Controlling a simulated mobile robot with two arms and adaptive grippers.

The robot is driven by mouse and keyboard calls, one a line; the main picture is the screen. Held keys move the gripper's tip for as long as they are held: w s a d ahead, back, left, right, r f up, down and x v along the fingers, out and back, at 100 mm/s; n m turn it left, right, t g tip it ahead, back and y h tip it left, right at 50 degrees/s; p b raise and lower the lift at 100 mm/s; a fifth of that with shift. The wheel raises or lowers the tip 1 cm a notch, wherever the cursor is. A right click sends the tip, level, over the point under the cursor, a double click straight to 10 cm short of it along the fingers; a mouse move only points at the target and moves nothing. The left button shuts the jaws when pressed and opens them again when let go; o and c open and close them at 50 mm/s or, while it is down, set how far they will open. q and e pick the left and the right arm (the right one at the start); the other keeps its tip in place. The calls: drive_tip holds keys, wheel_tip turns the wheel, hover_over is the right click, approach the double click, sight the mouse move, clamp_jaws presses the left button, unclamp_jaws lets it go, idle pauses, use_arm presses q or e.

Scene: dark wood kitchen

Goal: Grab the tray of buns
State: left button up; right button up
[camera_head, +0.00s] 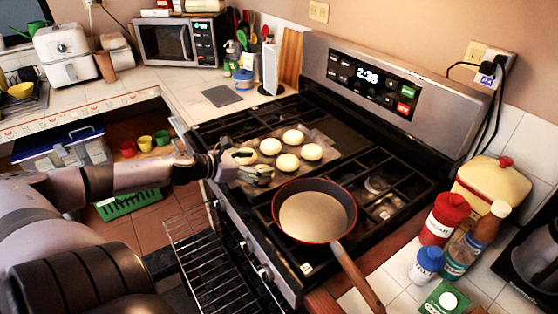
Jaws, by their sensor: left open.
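The tray (316,138) of buns lies on the left part of the stove top. Several pale round buns (288,163) sit on it. My left gripper (258,166) reaches in from the left, over the tray's left edge. Its fingers are open and spread beside the nearest buns, and one bun (270,146) is close to the upper finger. I cannot tell whether the fingers touch the tray edge. The gripper hides part of the tray's near left side. My right gripper is not in view.
A frying pan (314,212) with a wooden handle stands on the burners just right of the tray. The oven door is open with a wire rack (205,262) pulled out below. A microwave (178,42) stands at the back left.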

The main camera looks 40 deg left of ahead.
sight(279, 162)
use_arm(q)
drive_tip(key=shift+b+x, duration=0.55)
drive_tip(key=shift+x, duration=0.65)
drive_tip(key=shift+w, duration=0.2)
drive_tip(key=shift+w+d+f, duration=0.1)
drive_tip(key=shift+w+d, duration=0.15)
drive_tip(key=shift+w, duration=0.35)
drive_tip(key=shift+p+x, duration=0.4)
drive_tip(key=shift+x, duration=0.5)
drive_tip(key=shift+p+x, duration=0.35)
drive_tip(key=shift+x, duration=0.6)
